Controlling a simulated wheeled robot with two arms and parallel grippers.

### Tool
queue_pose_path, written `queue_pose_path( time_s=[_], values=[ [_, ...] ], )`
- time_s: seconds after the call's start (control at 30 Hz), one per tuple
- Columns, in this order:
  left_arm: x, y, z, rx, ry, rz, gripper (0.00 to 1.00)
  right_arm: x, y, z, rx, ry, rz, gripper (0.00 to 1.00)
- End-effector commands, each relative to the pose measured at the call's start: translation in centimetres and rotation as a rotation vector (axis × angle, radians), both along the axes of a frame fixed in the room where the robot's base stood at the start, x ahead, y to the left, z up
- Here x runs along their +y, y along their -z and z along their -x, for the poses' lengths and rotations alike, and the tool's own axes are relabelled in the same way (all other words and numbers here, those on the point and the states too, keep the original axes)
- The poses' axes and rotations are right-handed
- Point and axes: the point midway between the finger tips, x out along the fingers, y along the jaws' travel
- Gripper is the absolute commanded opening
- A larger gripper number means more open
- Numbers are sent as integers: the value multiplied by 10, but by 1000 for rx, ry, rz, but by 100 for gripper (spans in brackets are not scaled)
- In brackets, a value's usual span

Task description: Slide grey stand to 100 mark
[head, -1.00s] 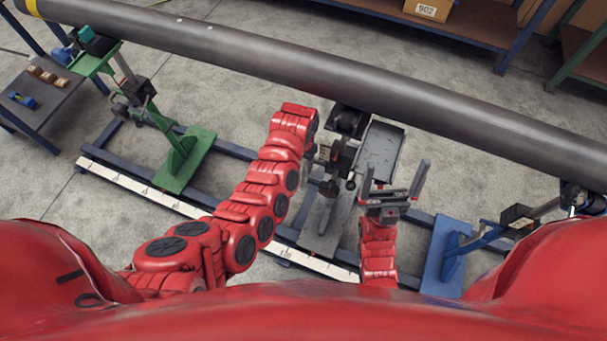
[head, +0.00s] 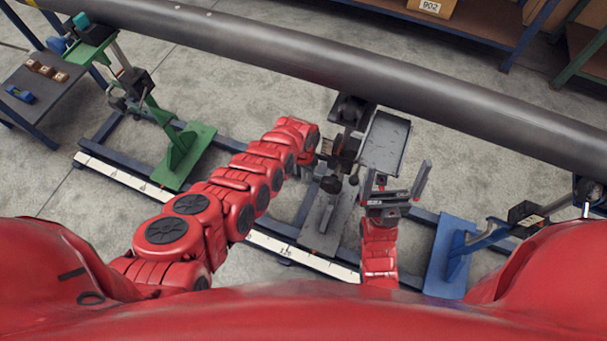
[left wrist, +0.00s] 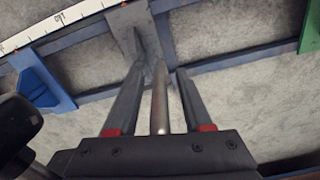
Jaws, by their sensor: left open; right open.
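The grey stand (head: 322,222) straddles the floor rails under the pipe, its base plate near the white scale (head: 262,243). A figure that looks like 120 shows on the scale beside it. My left gripper (head: 325,150) is at the stand's upright, partly hidden by its own arm. In the left wrist view my left gripper (left wrist: 158,100) is open, with the stand's metal post (left wrist: 160,98) between its fingers; contact cannot be told. The stand's base (left wrist: 128,28) shows beyond. My right gripper (head: 397,188) is open and empty, right of the stand, below a grey tray (head: 385,143).
A long dark pipe (head: 300,68) spans the scene above the stands. A green stand (head: 183,155) is at the left and a blue stand (head: 447,255) at the right on the rails. A side table (head: 40,88) with small parts stands far left.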

Motion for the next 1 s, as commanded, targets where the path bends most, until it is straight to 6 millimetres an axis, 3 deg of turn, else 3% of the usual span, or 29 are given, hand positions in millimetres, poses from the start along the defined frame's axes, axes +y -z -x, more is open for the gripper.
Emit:
queue_pose_path(
  time_s=[0.2, 0.47, 1.0],
  values=[
    [0, 0, 0, -1, -1, 1, 48, 0, 0, 0, 0, 0, 0, 100],
    [0, 0, 0, -1, -1, 1, 1, 0, 0, 0, 0, 0, 0, 100],
    [0, 0, 0, -1, 1, 1, 0, 0, 0, 0, 0, 0, 0, 100]
  ],
)
